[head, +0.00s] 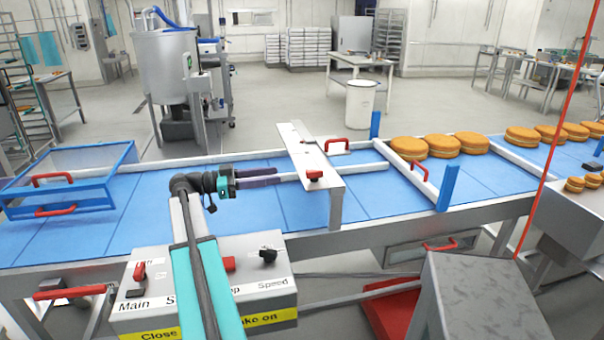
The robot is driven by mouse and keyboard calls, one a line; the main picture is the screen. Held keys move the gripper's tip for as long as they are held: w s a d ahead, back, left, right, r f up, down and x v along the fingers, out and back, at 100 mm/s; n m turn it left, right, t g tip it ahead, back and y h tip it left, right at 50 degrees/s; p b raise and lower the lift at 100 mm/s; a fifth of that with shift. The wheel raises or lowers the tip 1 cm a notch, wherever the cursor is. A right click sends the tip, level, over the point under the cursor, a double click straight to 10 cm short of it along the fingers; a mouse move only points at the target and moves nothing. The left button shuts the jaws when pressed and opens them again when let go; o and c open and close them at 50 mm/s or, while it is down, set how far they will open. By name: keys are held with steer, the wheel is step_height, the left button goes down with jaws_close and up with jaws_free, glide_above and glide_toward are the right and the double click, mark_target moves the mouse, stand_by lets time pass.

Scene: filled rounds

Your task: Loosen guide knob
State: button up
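A small red knob (314,175) sits on the front end of a pale metal bridge (308,152) that spans the blue conveyor; I take it to be the guide knob. A thin metal guide rail (362,170) runs along the belt to the right of the bridge. My gripper (278,178) is over the belt, left of the knob, with its dark fingers pointing right towards it. The fingertips look apart from the knob.
A control box (205,285) with knobs and switches is at the front left. A blue-framed guard (70,180) with red handles stands at the belt's left end. Filled rounds (441,146) sit on the belt at right. A metal box (480,300) is front right.

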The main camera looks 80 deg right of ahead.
mark_target(313, 170)
stand_by(0.4)
steer(key=p+x, duration=0.4)
steer(key=x, duration=0.9)
steer(key=shift+s+d, duration=0.15)
steer(key=shift+s, duration=0.2)
steer(key=shift+c, duration=0.2)
jaws_close()
